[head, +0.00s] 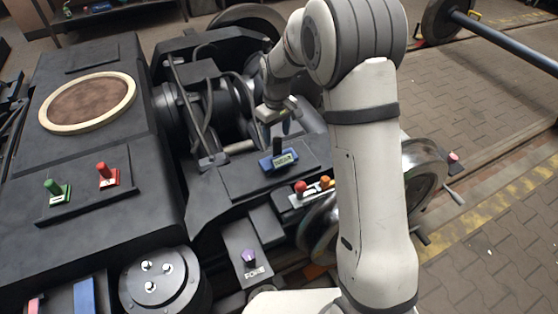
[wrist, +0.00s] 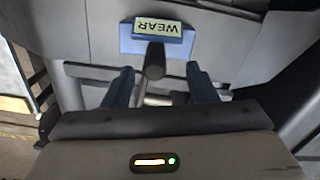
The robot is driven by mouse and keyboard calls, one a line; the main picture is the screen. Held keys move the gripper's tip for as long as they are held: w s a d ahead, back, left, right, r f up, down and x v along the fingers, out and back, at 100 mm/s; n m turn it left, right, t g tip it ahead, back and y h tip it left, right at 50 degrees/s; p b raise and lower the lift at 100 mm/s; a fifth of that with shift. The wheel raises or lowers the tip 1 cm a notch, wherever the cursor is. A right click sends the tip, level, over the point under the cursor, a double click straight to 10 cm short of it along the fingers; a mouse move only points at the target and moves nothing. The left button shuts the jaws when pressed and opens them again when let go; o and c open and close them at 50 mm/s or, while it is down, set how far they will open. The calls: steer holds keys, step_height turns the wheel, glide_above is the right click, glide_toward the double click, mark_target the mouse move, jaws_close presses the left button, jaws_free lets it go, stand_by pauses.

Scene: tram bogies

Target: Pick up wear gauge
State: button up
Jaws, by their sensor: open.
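The wear gauge (head: 279,160) is a small blue block with a pale label and a dark upright handle. It stands on a dark flat plate of the bogie. In the wrist view the wear gauge (wrist: 157,37) shows its label "WEAR" upside down, with the round end of the dark handle in front of it. My gripper (head: 281,120) is above and a little behind the gauge in the head view. In the wrist view my gripper (wrist: 158,80) is open, its two blue fingers on either side of the handle's end.
A green-handled piece (head: 56,191) and a red-handled piece (head: 106,175) stand on the left of the bogie. A rack with red and orange knobs (head: 312,190) sits right of the gauge's plate. Cables (head: 206,110) run left of my gripper.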

mark_target(277, 147)
steer(key=f, duration=0.5)
steer(key=w+f+b, duration=0.1)
steer(key=f, duration=0.2)
steer(key=shift+w+d, duration=0.1)
jaws_close()
stand_by(0.4)
